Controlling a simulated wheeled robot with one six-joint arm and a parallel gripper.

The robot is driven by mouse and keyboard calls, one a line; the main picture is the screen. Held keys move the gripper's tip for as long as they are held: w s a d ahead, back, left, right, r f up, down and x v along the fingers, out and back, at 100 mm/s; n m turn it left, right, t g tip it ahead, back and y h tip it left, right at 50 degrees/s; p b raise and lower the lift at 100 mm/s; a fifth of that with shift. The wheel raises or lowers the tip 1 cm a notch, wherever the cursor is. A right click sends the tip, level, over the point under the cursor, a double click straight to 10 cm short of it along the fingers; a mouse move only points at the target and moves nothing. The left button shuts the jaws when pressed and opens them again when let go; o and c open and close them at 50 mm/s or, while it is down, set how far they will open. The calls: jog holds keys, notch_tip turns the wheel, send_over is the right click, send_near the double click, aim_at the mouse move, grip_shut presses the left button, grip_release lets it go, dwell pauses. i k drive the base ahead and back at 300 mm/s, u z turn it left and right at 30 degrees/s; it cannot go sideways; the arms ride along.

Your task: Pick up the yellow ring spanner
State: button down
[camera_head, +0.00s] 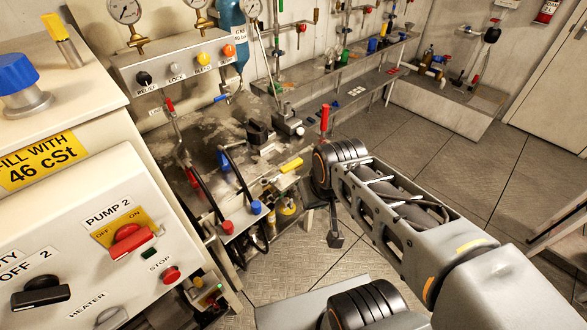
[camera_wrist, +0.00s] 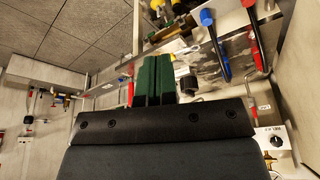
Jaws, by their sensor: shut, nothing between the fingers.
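A short yellow bar-like thing (camera_head: 291,165) lies at the front edge of the workbench (camera_head: 190,128) in the head view, left of my arm's dark wrist joint. I cannot tell whether it is the yellow ring spanner; no ring end is clear. My gripper (camera_wrist: 153,62) shows in the wrist view as two green fingers side by side, shut and empty. It points toward a bench or rail with tools. In the head view I cannot make out the fingers. Small yellow parts show at the top of the wrist view, too small to identify.
A pump cabinet (camera_head: 85,225) with switches stands at left. A gauge panel (camera_head: 175,65) is behind the bench. A red upright handle (camera_head: 324,118) stands near my wrist joint. The tiled floor (camera_head: 440,150) at right is clear.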

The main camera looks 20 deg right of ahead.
aim_at(292, 165)
jog(key=z, duration=1.65)
jog(key=i, duration=1)
jog(key=u, duration=3.4)
